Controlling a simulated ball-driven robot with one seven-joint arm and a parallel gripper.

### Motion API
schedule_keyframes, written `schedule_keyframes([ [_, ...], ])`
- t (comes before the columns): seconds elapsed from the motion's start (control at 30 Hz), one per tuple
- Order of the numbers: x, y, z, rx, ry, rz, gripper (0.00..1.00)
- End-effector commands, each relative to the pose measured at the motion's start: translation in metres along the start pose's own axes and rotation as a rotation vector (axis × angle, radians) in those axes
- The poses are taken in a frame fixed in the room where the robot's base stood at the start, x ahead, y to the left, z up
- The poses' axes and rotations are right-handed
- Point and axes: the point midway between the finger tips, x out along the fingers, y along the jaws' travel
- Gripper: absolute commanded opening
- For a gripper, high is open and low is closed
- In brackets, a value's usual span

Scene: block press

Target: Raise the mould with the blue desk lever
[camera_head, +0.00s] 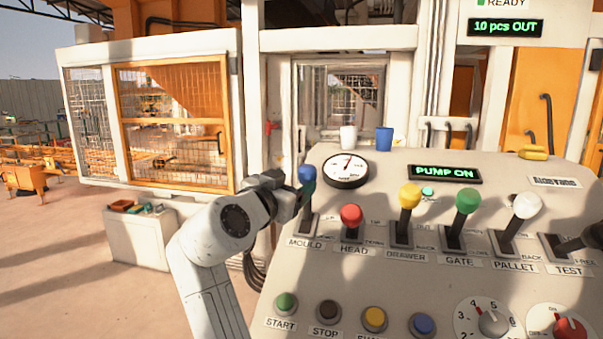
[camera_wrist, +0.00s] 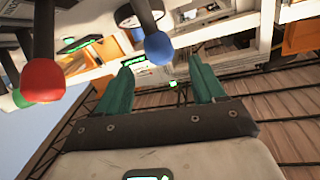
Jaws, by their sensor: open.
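The blue lever (camera_head: 308,176) labelled MOULD stands at the left end of the desk's lever row. My gripper (camera_head: 296,198) is at the left of this lever in the head view, its fingertips partly hidden by my wrist and the lever. In the wrist view the two green fingers of my gripper (camera_wrist: 160,82) are apart with nothing between them. The blue knob (camera_wrist: 159,48) shows there just beyond the fingertips, between their lines. I cannot tell whether any finger touches it. The mould itself cannot be made out.
The red HEAD lever (camera_head: 351,215) is close on the right, and also shows in the wrist view (camera_wrist: 43,80). Yellow (camera_head: 410,196), green (camera_head: 467,201) and white (camera_head: 526,206) levers follow. A gauge (camera_head: 345,170) lies behind. A white cup (camera_head: 348,137) and a blue cup (camera_head: 384,138) stand at the back.

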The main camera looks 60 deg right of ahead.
Motion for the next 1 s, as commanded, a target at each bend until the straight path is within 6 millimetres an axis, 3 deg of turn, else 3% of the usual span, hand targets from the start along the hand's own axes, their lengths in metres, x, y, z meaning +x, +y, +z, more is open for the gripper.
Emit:
schedule_keyframes([
  [0.5,0.084,0.0,-0.003,-0.002,-0.002,0.002,0.69],
  [0.7,0.098,0.0,-0.001,-0.001,-0.002,0.001,0.69],
  [1.0,0.1,0.0,0.0,0.0,-0.001,0.0,0.69],
])
